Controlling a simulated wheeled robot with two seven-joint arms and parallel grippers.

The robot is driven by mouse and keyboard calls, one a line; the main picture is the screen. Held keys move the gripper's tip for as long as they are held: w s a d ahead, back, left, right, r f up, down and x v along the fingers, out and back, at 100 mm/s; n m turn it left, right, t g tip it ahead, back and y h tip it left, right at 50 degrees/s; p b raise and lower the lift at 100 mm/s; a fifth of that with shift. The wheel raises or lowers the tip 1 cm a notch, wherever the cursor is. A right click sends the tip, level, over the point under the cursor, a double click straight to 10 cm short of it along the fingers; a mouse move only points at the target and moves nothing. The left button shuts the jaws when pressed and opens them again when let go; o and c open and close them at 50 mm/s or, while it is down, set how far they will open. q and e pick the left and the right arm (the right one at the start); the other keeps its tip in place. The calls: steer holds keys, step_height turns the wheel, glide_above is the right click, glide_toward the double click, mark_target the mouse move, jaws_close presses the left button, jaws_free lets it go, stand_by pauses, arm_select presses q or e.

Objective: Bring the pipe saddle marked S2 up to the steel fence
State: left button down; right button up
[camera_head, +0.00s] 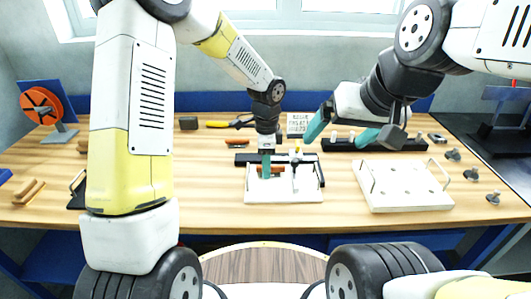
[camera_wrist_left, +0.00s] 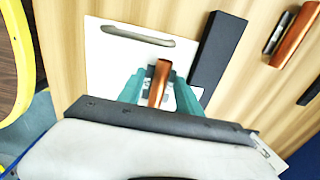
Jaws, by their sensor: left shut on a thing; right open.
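My left gripper (camera_head: 266,165) is low over a white board (camera_head: 262,197) and shut on a copper-coloured piece with a grey base, seemingly a pipe saddle (camera_head: 277,170). In the left wrist view, the saddle (camera_wrist_left: 159,82) sits between the teal fingers (camera_wrist_left: 160,98), over the board (camera_wrist_left: 103,62). No S2 mark is readable. A dark bar, perhaps the steel fence (camera_head: 300,158), lies along the board's far edge. It also shows in the left wrist view (camera_wrist_left: 220,52), apart from the saddle.
A white plate with holes and handles (camera_head: 408,204) lies to the right. Another copper-coloured piece (camera_head: 238,143) lies behind the dark bar. A small upright tool (camera_head: 295,160) stands on the board. Grey knobs (camera_head: 471,174) stand at the right.

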arm_select(q)
steer(key=shift+d, duration=0.9)
steer(key=c, duration=0.7)
jaws_free()
step_height(320, 180, up, 7)
steer(key=shift+r, duration=0.2)
steer(key=s+a+r+n+t, duration=0.2)
steer(key=s+a+r+n, duration=0.3)
steer(key=s, duration=0.1)
steer(key=s+a+r+n+t+h, duration=0.1)
steer(key=s+a+r+n+t, duration=0.1)
steer(key=s+a+r+n, duration=0.3)
steer(key=s+a+r+n+t+h, duration=0.1)
steer(key=s+a+r+n+t, duration=0.1)
steer(key=s+a+r+n, duration=0.3)
steer(key=shift+s+a+r+n, duration=0.1)
steer(key=shift+s+a+n, duration=0.25)
steer(key=shift+s, duration=0.25)
steer(key=shift+s+a+r+n, duration=0.1)
steer(key=shift+s+a+n, duration=0.15)
steer(key=shift+s+n, duration=0.3)
steer(key=shift+s+a+r+n, duration=0.1)
steer(key=shift+s+a+n, duration=0.2)
steer(key=shift+s, duration=0.4)
